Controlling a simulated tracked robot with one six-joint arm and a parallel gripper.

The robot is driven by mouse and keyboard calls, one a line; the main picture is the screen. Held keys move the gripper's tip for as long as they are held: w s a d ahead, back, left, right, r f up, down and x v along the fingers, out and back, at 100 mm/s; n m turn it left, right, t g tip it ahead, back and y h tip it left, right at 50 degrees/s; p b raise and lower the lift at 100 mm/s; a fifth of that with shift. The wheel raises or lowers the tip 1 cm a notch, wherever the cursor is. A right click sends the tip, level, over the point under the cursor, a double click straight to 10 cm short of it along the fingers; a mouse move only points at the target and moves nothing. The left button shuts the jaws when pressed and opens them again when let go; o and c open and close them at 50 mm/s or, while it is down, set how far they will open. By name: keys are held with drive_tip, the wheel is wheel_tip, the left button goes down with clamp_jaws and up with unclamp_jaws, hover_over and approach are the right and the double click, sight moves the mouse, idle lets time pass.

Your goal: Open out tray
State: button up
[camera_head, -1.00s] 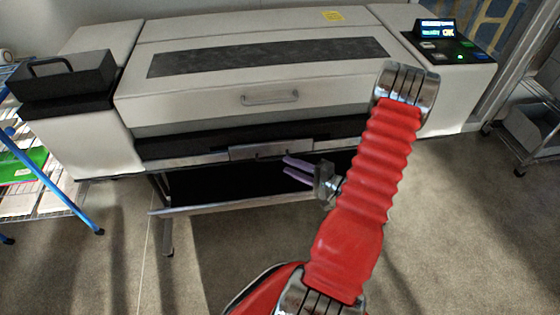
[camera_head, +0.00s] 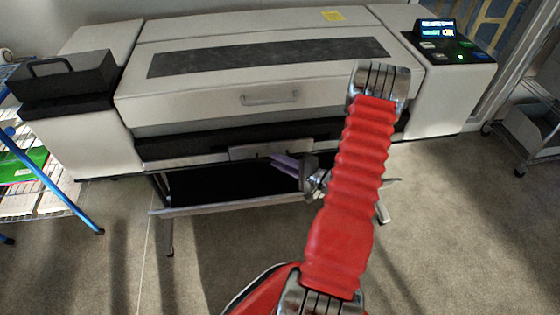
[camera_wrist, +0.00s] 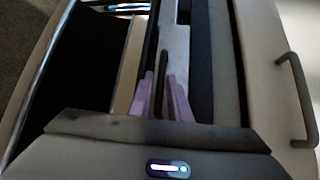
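The out tray's grey front plate (camera_head: 250,153) sits at the middle of the wide printer, under its dark output slot. In the wrist view the plate shows as a pale strip (camera_wrist: 174,60) beyond my fingers. My gripper (camera_head: 270,163) is at the plate's lower right, with its purple fingers pointing toward it. In the wrist view my gripper (camera_wrist: 159,78) has its two fingers apart, with a narrow dark bar or slot between them. I cannot tell whether either finger touches the plate.
The printer lid's handle (camera_head: 270,98) is above the plate. A dark catch basket with a metal front rail (camera_head: 230,207) hangs below. A blue-legged rack (camera_head: 75,205) stands left, a grey cart (camera_head: 530,130) right. The floor in front is open.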

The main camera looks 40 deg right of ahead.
clamp_jaws()
drive_tip(key=shift+f, duration=0.1)
